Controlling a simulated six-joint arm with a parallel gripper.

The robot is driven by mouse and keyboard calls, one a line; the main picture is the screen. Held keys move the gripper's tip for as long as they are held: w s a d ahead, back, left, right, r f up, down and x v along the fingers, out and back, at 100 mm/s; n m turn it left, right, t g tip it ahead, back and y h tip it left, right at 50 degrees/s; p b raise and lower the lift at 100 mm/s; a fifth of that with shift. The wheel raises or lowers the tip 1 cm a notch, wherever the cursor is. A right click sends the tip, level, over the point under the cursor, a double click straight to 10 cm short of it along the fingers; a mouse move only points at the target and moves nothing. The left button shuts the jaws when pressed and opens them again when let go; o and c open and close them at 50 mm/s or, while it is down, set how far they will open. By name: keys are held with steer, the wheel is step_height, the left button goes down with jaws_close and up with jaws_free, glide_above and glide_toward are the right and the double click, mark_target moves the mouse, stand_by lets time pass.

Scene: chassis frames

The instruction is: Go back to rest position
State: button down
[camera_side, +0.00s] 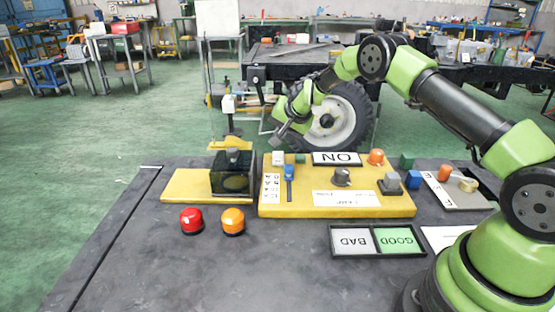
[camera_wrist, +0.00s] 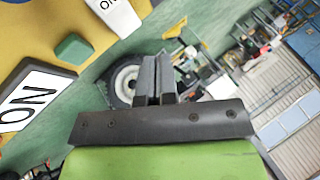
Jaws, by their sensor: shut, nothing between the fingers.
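My gripper (camera_side: 281,128) hangs in the air above the back left of the yellow control panel (camera_side: 292,201), on my green and black arm. In the wrist view my gripper (camera_wrist: 157,62) shows two dark fingers close together, shut with nothing between them. It touches nothing that I can see. The panel carries an ON sign (camera_side: 338,159), a dark knob (camera_side: 341,177), an orange button (camera_side: 376,157) and a blue switch (camera_side: 289,172). The wrist view shows the ON sign (camera_wrist: 36,96) and a green button (camera_wrist: 72,48) at the left.
A dark box (camera_side: 232,180) stands on a yellow plate left of the panel. A red button (camera_side: 191,221) and an orange button (camera_side: 232,221) sit in front. A BAD/GOOD tray (camera_side: 376,255) lies at front right. The front left of the table (camera_side: 150,270) is clear.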

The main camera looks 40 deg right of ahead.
steer(key=s+a+r+n+y, duration=0.1)
steer(key=s+a+r, duration=0.25)
steer(key=r, duration=0.35)
steer(key=s+a+r+n, duration=0.2)
steer(key=s+a+r, duration=0.1)
steer(key=s+r, duration=0.3)
steer(key=s+a+r+n+y, duration=0.1)
steer(key=s+a+r, duration=0.3)
steer(key=r, duration=0.4)
steer(key=s+a+n, duration=0.1)
steer(key=s+a, duration=0.1)
steer(key=s, duration=0.9)
steer(key=s+a+n, duration=0.2)
steer(key=s, duration=1)
steer(key=shift+a+r+g+y, duration=0.15)
steer(key=shift+a+g+y, duration=0.15)
steer(key=shift+a+g, duration=0.1)
